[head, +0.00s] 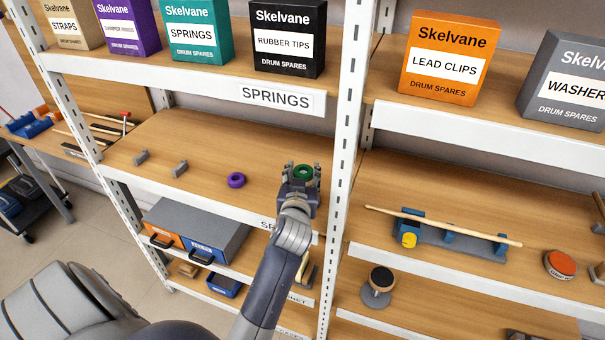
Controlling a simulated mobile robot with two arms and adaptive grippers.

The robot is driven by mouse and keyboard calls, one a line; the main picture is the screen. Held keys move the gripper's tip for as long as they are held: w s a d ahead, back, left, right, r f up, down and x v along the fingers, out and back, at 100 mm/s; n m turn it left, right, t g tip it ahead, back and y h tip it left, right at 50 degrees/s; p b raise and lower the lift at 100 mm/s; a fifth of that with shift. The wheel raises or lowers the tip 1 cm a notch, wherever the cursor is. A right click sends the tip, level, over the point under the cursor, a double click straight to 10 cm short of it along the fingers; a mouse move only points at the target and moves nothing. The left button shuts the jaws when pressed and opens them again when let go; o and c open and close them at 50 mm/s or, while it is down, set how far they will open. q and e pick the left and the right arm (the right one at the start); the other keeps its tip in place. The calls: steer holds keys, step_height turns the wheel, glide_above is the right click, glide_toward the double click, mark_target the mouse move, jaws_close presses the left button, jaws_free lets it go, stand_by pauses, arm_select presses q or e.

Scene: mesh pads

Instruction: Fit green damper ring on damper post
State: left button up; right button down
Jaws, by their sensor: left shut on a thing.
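The green damper ring (303,170) is between the fingertips of my left gripper (302,174), which is shut on it. The ring shows from above, with its hole visible. The gripper is over the right part of the middle shelf, close to the white upright. I cannot tell the height of the ring above the board. I cannot make out a damper post; the gripper and arm hide part of the shelf. My right gripper is not in view.
The white upright (344,130) stands close on the right. A rack with a drumstick (450,226) is on the right-hand shelf.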

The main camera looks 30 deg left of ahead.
arm_select(q)
steer(key=shift+f+b, duration=0.6)
steer(key=shift+f, duration=0.35)
steer(key=shift+f+b, duration=0.75)
steer(key=shift+f, duration=0.2)
steer(key=o, duration=1.1)
steer(key=shift+c, duration=0.2)
steer(key=shift+r, duration=0.3)
step_height(320, 180, up, 10)
steer(key=shift+f, duration=0.25)
steer(key=shift+f, duration=0.1)
